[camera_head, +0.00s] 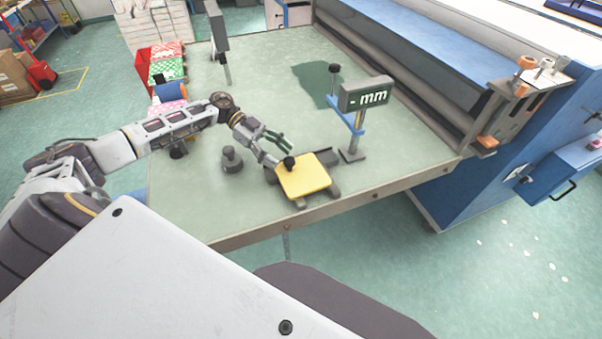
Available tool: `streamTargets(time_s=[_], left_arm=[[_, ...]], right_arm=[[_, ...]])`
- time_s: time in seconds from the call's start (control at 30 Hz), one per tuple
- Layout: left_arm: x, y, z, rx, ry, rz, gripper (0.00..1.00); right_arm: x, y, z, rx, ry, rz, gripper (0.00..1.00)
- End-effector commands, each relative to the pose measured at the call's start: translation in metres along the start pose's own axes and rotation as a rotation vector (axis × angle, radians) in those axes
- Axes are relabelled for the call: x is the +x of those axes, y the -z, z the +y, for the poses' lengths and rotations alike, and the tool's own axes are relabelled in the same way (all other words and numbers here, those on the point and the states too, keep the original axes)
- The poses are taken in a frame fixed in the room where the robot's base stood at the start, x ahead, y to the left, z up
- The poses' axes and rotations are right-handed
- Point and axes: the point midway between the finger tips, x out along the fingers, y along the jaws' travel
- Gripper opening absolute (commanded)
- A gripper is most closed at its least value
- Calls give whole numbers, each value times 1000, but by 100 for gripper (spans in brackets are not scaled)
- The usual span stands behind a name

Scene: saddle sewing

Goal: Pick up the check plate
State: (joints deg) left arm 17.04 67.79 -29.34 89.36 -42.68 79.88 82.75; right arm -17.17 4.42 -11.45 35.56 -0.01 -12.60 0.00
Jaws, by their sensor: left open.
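The check plate appears to be the yellow square plate (305,178) with a black knob (289,162) at its back left edge. It lies on a dark grey stand near the front edge of the table. My left gripper (284,156) is open, just behind and left of the plate. Its fingers are spread, with one fingertip close to the knob; whether it touches the knob I cannot tell. Nothing shows between the fingers. My right gripper is not in view.
A gauge with a "- mm" display (364,95) stands right behind the plate. A grey weight-like piece (232,160) stands left of it. A dark green piece (314,78) lies farther back. The table (190,205) is clear at front left; a blue machine (470,190) borders the right.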

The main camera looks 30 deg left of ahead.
Motion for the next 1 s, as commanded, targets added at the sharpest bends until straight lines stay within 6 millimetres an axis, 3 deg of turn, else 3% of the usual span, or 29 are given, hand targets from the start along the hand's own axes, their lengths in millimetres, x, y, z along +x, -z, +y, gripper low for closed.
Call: streamTargets(time_s=[0.43, 0.97, 1.0], left_arm=[[41, 4, -1, 0, -1, 0, 56], [44, 3, -2, 0, 0, -1, 56], [44, 3, -2, 0, 0, 0, 53]], right_arm=[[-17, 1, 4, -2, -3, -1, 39], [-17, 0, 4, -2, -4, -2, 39], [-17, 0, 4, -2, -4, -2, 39]])
